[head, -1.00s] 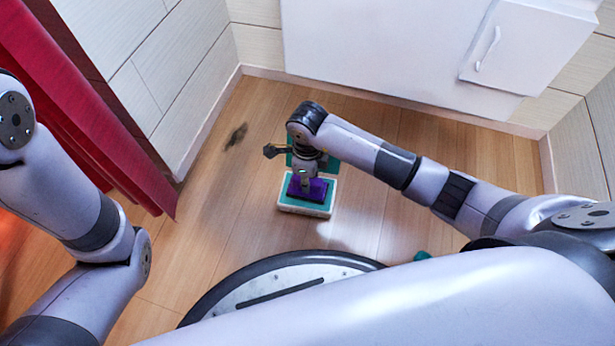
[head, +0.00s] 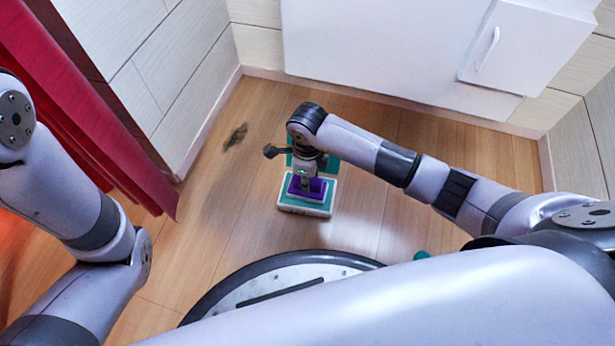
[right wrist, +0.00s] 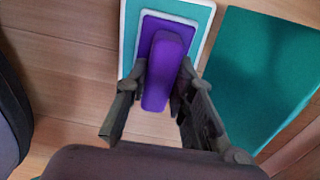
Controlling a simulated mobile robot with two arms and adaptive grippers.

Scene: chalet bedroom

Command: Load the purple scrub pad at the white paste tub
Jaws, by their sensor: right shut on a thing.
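The white paste tub (head: 304,212) stands on the wooden floor, with a teal surface inside its white rim. The purple scrub pad (head: 318,187) is over the middle of that teal surface, looking level and close to or touching it; exact contact is hidden. In the right wrist view, the pad's handle (right wrist: 165,62) lies between the fingers. My right gripper (head: 307,184) is shut on the purple scrub pad, pointing down over the tub. My left arm shows at the left, but its gripper is out of view.
A teal block or panel (right wrist: 262,75) lies right beside the tub in the right wrist view. A dark smudge (head: 235,137) marks the floor left of the tub. A red curtain (head: 90,120), white cabinet (head: 400,50) and walls bound the area.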

